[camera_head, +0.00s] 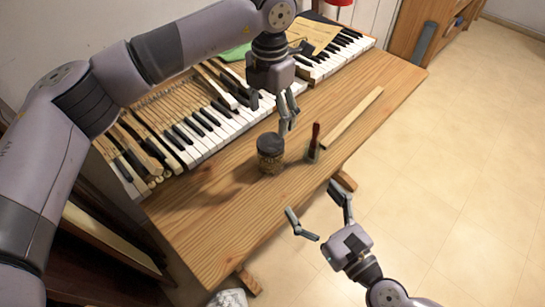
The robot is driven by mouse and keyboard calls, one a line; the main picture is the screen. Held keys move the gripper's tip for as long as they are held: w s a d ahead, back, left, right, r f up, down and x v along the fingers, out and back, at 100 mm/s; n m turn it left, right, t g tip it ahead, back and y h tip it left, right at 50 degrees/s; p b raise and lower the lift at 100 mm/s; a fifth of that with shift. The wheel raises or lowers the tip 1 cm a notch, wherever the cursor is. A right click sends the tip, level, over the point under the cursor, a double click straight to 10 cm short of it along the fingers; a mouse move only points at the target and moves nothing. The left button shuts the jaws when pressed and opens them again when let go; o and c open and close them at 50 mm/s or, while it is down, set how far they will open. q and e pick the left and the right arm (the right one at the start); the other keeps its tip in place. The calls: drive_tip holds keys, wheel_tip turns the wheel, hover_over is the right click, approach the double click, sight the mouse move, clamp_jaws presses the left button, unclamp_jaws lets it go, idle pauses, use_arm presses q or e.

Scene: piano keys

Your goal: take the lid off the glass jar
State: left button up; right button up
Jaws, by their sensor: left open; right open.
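The glass jar (271,161) stands upright on the wooden table, with its dark lid (270,143) on top. My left gripper (287,123) is open just above and to the right of the lid, with its fingers pointing down. Whether a finger touches the lid I cannot tell. My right gripper (318,212) is open and empty off the front edge of the table, to the lower right of the jar.
The wooden table (215,235) is bare at its front left. A small tool with a red handle (314,137) stands right of the jar, and a light wooden strip (353,118) lies beyond it. Piano keys (205,135) run along the back, some loose. A yellowish paper (315,36) lies on top.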

sight(277, 155)
drive_tip(key=x, duration=1.7)
drive_tip(key=shift+w+a, duration=0.1)
drive_tip(key=shift+w, duration=0.1)
drive_tip(key=shift+c, duration=0.5)
